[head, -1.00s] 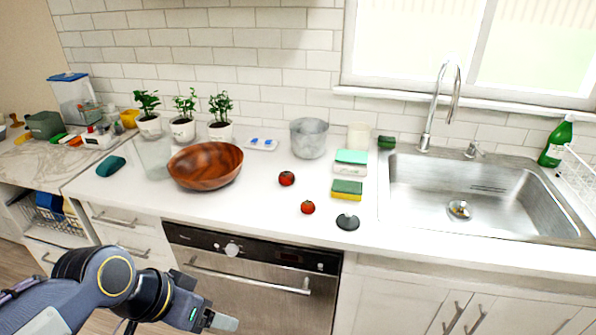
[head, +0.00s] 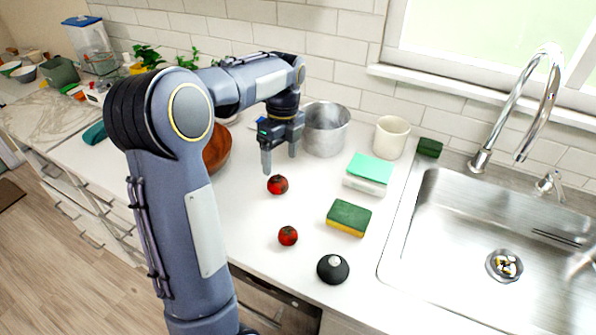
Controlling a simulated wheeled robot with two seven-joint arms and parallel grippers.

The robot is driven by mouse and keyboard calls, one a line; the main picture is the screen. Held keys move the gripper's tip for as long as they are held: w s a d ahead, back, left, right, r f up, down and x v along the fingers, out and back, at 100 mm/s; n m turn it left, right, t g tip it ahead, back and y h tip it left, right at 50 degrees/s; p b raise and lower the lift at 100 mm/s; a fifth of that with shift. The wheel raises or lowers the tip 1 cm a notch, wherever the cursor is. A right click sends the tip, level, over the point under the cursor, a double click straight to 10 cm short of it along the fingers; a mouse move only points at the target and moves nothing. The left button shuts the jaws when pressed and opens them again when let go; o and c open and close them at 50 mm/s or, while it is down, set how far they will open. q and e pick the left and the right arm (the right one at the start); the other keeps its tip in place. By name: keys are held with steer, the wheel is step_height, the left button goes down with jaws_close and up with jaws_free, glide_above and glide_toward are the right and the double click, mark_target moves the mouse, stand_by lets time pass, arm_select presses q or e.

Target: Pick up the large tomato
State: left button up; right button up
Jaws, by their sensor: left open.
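Two red tomatoes are on the white counter. The farther tomato (head: 278,184) looks slightly larger and lies just below my left gripper in the picture. The nearer tomato (head: 288,235) lies closer to the counter's front edge. My left gripper (head: 280,162) is open and empty, with its fingers pointing down, above the counter and just behind the farther tomato. Both tomatoes show fully. My right gripper is not in view.
A metal pot (head: 326,130) stands close behind my left gripper. A wooden bowl (head: 217,150) is partly hidden by my arm. A green-yellow sponge (head: 348,218), a black stopper (head: 333,268), stacked sponges (head: 368,174) and a white cup (head: 391,137) lie right, before the sink (head: 402,215).

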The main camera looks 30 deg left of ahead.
mark_target(278, 179)
arm_select(q)
steer(key=shift+f, duration=0.45)
steer(key=f, duration=0.6)
steer(key=shift+s+a+f, duration=0.2)
steer(key=shift+s+f, duration=0.1)
steer(key=shift+s, duration=0.1)
steer(key=c, duration=1.1)
